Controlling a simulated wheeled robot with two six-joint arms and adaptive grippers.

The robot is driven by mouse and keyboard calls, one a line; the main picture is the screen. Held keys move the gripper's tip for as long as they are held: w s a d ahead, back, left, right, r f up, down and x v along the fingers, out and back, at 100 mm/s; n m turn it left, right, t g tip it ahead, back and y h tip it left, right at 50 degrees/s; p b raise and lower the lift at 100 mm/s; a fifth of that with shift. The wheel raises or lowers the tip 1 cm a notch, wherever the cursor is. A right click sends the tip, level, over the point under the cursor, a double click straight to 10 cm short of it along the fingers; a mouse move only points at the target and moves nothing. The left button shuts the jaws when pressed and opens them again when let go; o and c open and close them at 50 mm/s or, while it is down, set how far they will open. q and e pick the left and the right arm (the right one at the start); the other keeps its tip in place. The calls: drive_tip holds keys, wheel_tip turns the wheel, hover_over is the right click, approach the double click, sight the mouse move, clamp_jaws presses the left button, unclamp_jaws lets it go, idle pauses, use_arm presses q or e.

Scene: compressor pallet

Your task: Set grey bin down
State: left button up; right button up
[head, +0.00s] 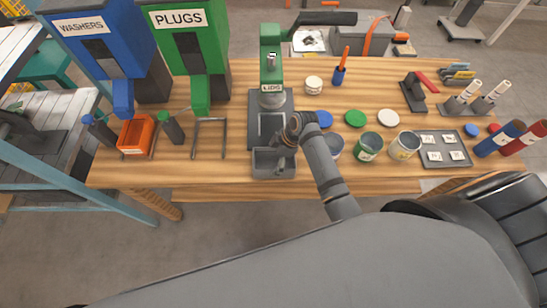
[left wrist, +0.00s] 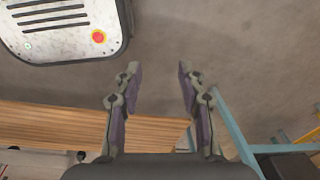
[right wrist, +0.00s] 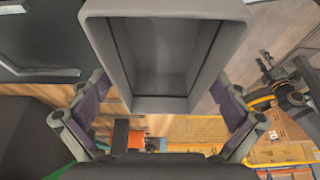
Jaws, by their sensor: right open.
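The grey bin (head: 273,171) is on the wooden table at its front edge, just in front of the green press marked LIDS (head: 271,60). My right gripper (head: 284,142) is at the bin's right back side. In the right wrist view the bin (right wrist: 160,104) lies between the spread fingers of my right gripper (right wrist: 161,97), and its inside looks empty. The fingers are open. Whether they touch the bin's walls, I cannot tell. My left gripper (left wrist: 156,72) is open and empty above the floor in the left wrist view. It is not seen in the head view.
An orange bin (head: 136,135) and a grey metal frame (head: 209,137) stand left of the bin. Green (head: 367,147) and cream (head: 404,146) cans and a dark tray (head: 444,150) stand to the right. The WASHERS (head: 95,45) and PLUGS (head: 185,45) dispensers rise at the back left.

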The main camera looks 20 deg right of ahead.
drive_tip(key=shift+d+r, duration=0.1)
drive_tip(key=shift+r, duration=0.2)
use_arm(q)
drive_tip(key=shift+w+f+b, duration=0.5)
drive_tip(key=shift+b, duration=0.1)
use_arm(e)
drive_tip(key=v, duration=1.1)
drive_tip(key=shift+d+r, duration=0.2)
drive_tip(key=shift+r, duration=0.15)
drive_tip(key=shift+s, duration=0.15)
